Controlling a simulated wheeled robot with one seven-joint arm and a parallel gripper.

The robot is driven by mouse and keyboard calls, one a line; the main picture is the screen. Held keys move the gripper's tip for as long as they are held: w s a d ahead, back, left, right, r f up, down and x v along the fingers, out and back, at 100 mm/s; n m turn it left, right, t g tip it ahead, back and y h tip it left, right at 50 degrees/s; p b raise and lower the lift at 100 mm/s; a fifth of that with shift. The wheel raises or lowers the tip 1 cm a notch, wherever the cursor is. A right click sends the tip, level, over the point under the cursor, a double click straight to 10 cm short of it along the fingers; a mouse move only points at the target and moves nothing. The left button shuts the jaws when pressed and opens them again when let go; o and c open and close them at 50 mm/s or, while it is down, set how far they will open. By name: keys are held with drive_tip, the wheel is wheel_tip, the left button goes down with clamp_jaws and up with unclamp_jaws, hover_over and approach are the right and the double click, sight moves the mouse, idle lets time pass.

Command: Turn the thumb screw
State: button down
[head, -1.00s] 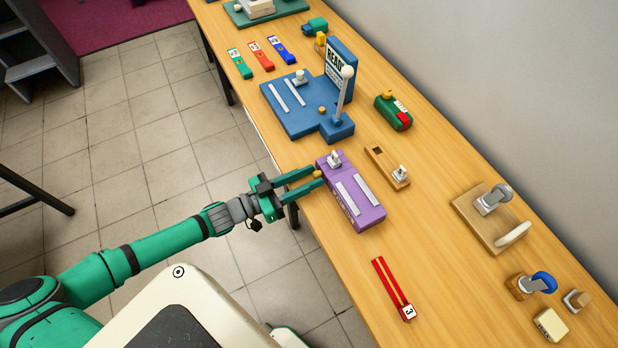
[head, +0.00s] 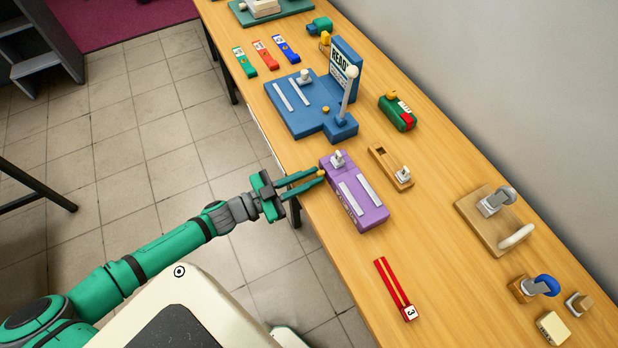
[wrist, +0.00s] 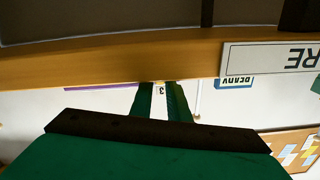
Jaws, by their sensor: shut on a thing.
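A purple box (head: 368,208) with two pale strips and a small grey upright fitting on top lies near the table's front edge. A small yellow thumb screw (head: 321,173) is on its end facing my arm. My gripper (head: 321,176) reaches in from the left, over the table edge, with its green fingers shut on the thumb screw. The fingers partly cover the screw, so its turn angle cannot be told. In the wrist view the two fingers (wrist: 161,90) are close together, and the screw is not clear there.
A blue fixture (head: 290,115) with an upright lever stands farther along the table. A wooden block (head: 384,165) lies behind the purple box. A red strip marked 3 (head: 392,285) lies to the right. The table's front edge runs under my gripper.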

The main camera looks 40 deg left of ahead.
drive_tip(key=shift+w+d, duration=0.1)
drive_tip(key=c, duration=1.7)
unclamp_jaws()
drive_tip(key=shift+w, duration=0.1)
drive_tip(key=v, duration=1)
drive_tip(key=shift+s, duration=0.35)
